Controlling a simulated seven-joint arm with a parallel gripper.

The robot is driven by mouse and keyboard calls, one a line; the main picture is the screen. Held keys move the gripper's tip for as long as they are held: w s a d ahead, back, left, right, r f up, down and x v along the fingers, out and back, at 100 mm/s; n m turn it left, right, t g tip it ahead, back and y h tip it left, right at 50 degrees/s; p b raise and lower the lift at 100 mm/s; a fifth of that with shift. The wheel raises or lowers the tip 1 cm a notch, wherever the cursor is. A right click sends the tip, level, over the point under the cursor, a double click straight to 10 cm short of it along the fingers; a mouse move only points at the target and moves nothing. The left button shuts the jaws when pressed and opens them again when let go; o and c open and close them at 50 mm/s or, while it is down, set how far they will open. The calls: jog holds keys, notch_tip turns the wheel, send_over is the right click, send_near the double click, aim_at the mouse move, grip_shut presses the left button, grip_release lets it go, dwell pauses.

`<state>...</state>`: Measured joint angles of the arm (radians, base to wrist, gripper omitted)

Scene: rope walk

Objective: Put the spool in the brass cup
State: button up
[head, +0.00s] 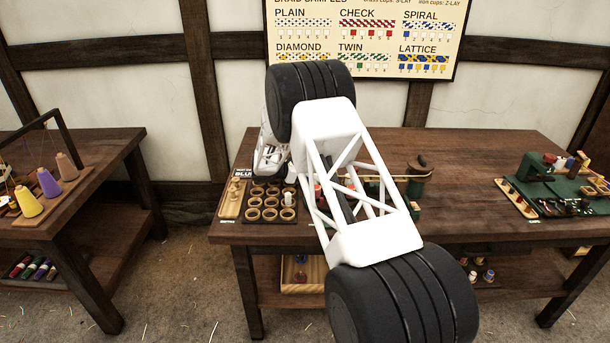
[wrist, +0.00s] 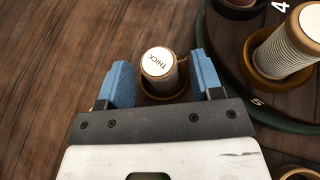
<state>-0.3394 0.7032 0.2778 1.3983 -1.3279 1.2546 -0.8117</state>
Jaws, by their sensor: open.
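In the wrist view a spool (wrist: 161,66) with a white round top marked THICK and pale winding stands between the blue fingertips of my open gripper (wrist: 160,72). Small gaps show on both sides of it. A brass-brown rim (wrist: 166,97) shows around its foot; I cannot tell whether this is a cup or its own lower flange. To the right, another pale wound spool (wrist: 293,43) stands in a brass-coloured cup (wrist: 262,66) on a dark round disc (wrist: 225,45). In the head view my arm hides much of this area.
The disc has a green edge and the numbers 4 and 5. In the head view, a board of round wooden cups (head: 249,214) lies left on the bench (head: 480,150). A green braiding setup (head: 566,195) stands at the right. A side table (head: 110,150) holds coloured cones.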

jog(key=shift+r, duration=0.15)
jog(key=v, duration=1.2)
jog(key=shift+r, duration=0.15)
jog(key=shift+d, duration=0.1)
dwell(0.6)
jog(key=s+d+r+m+g+y, duration=0.3)
jog(key=s+d+r+m, duration=0.3)
jog(key=s+d+r, duration=0.8)
jog(key=s+d+r+m+g+y, duration=0.1)
jog(key=s+d+r+m+y, duration=0.15)
jog(key=s+d+r, duration=0.4)
jog(key=s+d+r+m+g+y, duration=0.1)
jog(key=s+d+r+m, duration=0.2)
jog(key=s, duration=0.6)
jog(key=s+d+m+y, duration=0.1)
jog(key=s+m+y, duration=0.1)
jog(key=s, duration=1)
jog(key=s+d+m+t+y, duration=0.1)
jog(key=s+m, duration=0.4)
jog(key=s, duration=0.7)
jog(key=s+d+r+m+t+y, duration=0.1)
jog(key=s+d+m+y, duration=0.2)
jog(key=s, duration=0.9)
jog(key=shift+s+m, duration=0.25)
jog(key=shift+m, duration=0.4)
